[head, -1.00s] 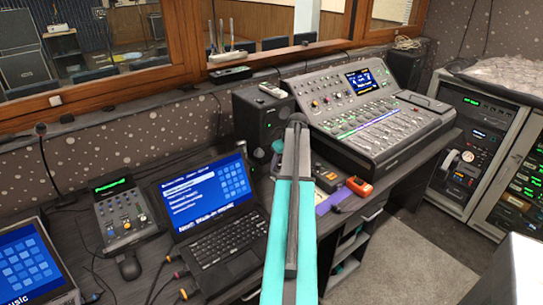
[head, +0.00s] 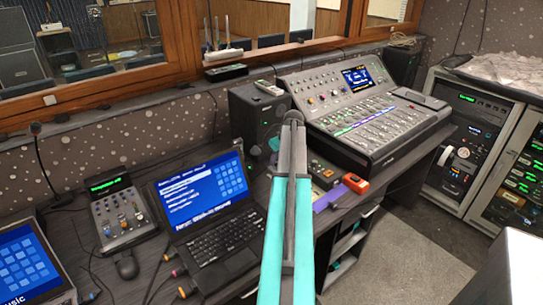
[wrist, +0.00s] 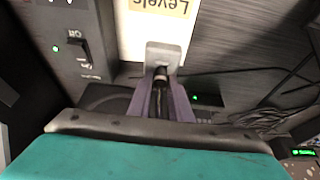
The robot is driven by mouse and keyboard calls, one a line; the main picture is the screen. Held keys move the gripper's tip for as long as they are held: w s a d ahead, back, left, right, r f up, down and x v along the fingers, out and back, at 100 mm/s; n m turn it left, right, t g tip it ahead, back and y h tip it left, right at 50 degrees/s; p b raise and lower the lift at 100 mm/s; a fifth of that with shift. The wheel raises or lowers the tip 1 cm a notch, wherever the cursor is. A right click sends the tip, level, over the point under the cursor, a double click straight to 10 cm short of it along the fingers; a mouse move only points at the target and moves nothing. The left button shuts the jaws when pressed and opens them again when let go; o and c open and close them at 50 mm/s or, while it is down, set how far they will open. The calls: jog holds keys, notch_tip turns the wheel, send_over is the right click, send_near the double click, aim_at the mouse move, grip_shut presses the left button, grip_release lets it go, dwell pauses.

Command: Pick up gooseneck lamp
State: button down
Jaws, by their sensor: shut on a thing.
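In the wrist view my gripper (wrist: 161,98) is shut, with its two purple-grey fingers on a slim dark stem. A grey, squarish end piece (wrist: 163,56) shows just beyond the fingertips. I take these for parts of the gooseneck lamp; its full shape is hidden by the fingers and wrist. In the head view my teal and dark arm reaches up the middle of the picture, and I cannot make out the gripper or the held thing there.
In the wrist view a "Levels" label (wrist: 158,22), a switch panel (wrist: 75,45) and cables (wrist: 270,115) lie close by. The head view shows a laptop (head: 215,240), a mixing console (head: 365,125), a speaker (head: 258,118) and a thin gooseneck stand (head: 43,165) at the left.

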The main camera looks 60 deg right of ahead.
jog(key=shift+d+r, duration=0.1)
jog(key=shift+r+b, duration=0.3)
jog(key=shift+r, duration=0.4)
notch_tip(320, 180, up, 2)
jog(key=shift+b, duration=0.3)
jog(key=s+d+r+b, duration=0.1)
jog(key=s+b, duration=0.1)
jog(key=s, duration=1.4)
jog(key=shift+d+r, duration=0.2)
jog(key=shift+r, duration=0.15)
jog(key=shift+r+p, duration=0.75)
jog(key=shift+r, duration=0.6)
jog(key=shift+s, duration=0.1)
